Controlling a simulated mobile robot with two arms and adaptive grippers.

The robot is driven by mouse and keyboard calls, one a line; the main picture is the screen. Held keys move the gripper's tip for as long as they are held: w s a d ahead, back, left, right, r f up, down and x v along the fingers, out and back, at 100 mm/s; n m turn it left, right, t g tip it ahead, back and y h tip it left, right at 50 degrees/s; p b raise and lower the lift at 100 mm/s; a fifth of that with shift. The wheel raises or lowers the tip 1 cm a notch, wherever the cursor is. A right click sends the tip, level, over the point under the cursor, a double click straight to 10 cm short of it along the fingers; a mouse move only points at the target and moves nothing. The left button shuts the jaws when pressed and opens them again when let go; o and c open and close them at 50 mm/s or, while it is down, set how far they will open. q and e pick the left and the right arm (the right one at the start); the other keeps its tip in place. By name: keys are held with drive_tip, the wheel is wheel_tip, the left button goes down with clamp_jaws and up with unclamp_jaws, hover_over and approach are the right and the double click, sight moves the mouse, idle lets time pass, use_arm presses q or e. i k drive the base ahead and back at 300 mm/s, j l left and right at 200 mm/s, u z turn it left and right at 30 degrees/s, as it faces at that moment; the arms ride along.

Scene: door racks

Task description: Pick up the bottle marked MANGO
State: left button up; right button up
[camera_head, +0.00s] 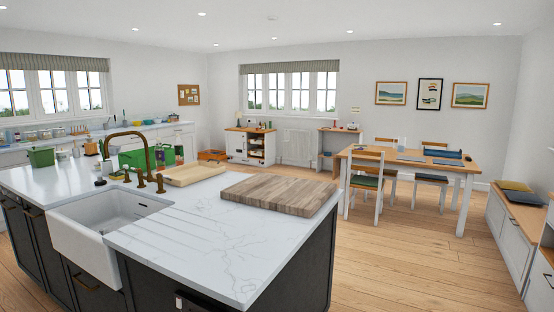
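I cannot make out a bottle marked MANGO in the head view. Several small items, too small to read, stand on the counter (110,133) along the left wall. Other small items stand on the low wood-topped cabinet (237,147) at the back. No label is legible at this distance. Neither of my grippers shows in this view.
A kitchen island with a white sink (85,250) fills the near left, with a wooden board (280,195), a brass tap (150,160) and a green box (140,157) on it. A dining table (400,165) with chairs stands back right. Wooden floor (400,265) is clear at the right.

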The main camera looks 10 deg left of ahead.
sight(179, 151)
drive_tip(key=i+l+z, duration=0.4)
drive_tip(key=i, duration=0.25)
drive_tip(key=i+z, duration=0.45)
drive_tip(key=i, duration=0.25)
drive_tip(key=i+u, duration=0.2)
drive_tip(key=i, duration=2.05)
drive_tip(key=i+u, duration=0.1)
drive_tip(key=i, duration=0.4)
drive_tip(key=i+l+u, duration=0.1)
drive_tip(key=i, duration=0.45)
drive_tip(key=i+l+u, duration=0.1)
drive_tip(key=i, duration=0.4)
drive_tip(key=i+l+u, duration=0.15)
drive_tip(key=i, duration=0.35)
drive_tip(key=i+j+u, duration=0.2)
drive_tip(key=u, duration=0.2)
drive_tip(key=i+u, duration=1.05)
drive_tip(key=u, duration=0.15)
drive_tip(key=i+l+u, duration=0.2)
drive_tip(key=u, duration=0.2)
drive_tip(key=i+u, duration=0.5)
drive_tip(key=i, duration=1.7)
drive_tip(key=l, duration=0.1)
